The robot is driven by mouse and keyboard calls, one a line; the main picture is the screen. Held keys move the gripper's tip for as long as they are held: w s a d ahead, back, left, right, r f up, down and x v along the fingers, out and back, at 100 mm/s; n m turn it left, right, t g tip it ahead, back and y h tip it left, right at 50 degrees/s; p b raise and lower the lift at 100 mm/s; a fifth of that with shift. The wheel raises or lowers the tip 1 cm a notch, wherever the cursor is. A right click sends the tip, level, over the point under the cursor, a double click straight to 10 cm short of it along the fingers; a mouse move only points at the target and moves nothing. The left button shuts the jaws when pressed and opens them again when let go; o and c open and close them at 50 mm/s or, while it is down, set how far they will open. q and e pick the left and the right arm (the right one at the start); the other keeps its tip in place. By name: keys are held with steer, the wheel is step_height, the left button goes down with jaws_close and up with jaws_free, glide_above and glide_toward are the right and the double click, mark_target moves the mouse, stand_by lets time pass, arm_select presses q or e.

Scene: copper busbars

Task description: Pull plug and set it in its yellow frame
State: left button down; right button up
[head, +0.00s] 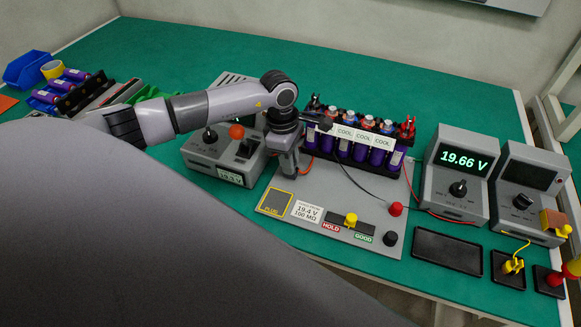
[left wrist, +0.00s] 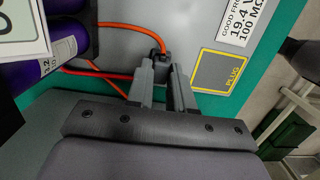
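The plug (left wrist: 159,56) is a small dark block with an orange cable, on the grey panel in the left wrist view. My left gripper (left wrist: 163,77) points down at it, with its two fingers apart and the plug at their tips. I cannot tell whether they press on it. In the head view the left gripper (head: 290,172) is low over the panel's back left part and hides the plug. The yellow frame (head: 275,203) marked PLUG is an empty dark square at the panel's front left corner; it also shows in the left wrist view (left wrist: 219,71). My right gripper is not in view.
A row of purple cells (head: 350,145) with COOL labels stands behind the panel. A meter (head: 456,175) reading 19.66 V stands to the right. A grey box with an orange knob (head: 236,131) is left of the gripper. An empty black tray (head: 447,257) lies at front right.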

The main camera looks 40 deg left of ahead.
arm_select(q)
steer(key=shift+r+p, duration=1.3)
steer(key=shift+r, duration=0.75)
steer(key=shift+f+b, duration=0.15)
steer(key=shift+b, duration=0.25)
steer(key=s+d+b, duration=0.1)
steer(key=s+b, duration=0.1)
steer(key=b, duration=0.4)
steer(key=shift+d, duration=0.1)
steer(key=shift+s+d+f+b, duration=0.1)
steer(key=shift+s+f+b, duration=0.3)
steer(key=shift+s+b, duration=1.05)
steer(key=shift+s+d+f+b, duration=0.1)
steer(key=shift+s+f+b, duration=0.5)
steer(key=shift+b, duration=1.65)
steer(key=shift+s+d+f+b, duration=0.1)
steer(key=shift+s+f+b, duration=0.15)
steer(key=shift+s+b, duration=1.25)
steer(key=shift+w+a+b, duration=0.1)
steer(key=shift+w+b, duration=0.2)
steer(key=shift+w, duration=0.1)
